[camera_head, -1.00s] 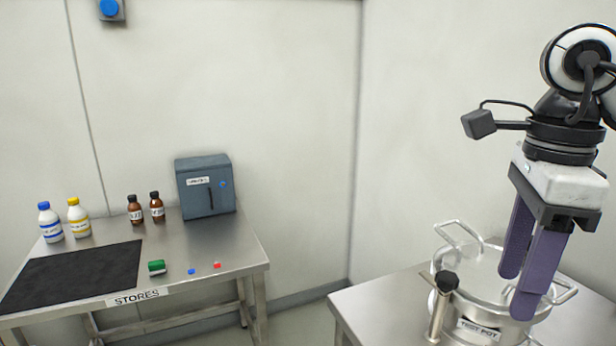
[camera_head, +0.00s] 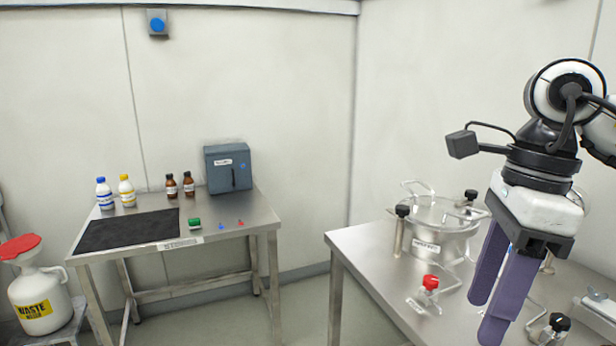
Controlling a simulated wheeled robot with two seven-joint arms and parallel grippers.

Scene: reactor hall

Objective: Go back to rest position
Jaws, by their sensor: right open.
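My right gripper (camera_head: 494,313) hangs at the right of the head view, its two purple fingers pointing down, parted and with nothing between them. It is in front of the right-hand steel table (camera_head: 373,254), with the lidded steel pot (camera_head: 436,231) behind it and to its left in the picture. The fingers hide part of the table. I cannot tell whether they touch anything, but they look clear of the pot. My left gripper is not in the view.
The stores table (camera_head: 256,215) holds a black mat (camera_head: 125,230), several bottles, a green item (camera_head: 194,223) and a grey-blue box (camera_head: 228,168). A red-knobbed fitting (camera_head: 430,283) stands on the right table. A waste jug (camera_head: 40,300) is at far left. Floor shows between the tables.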

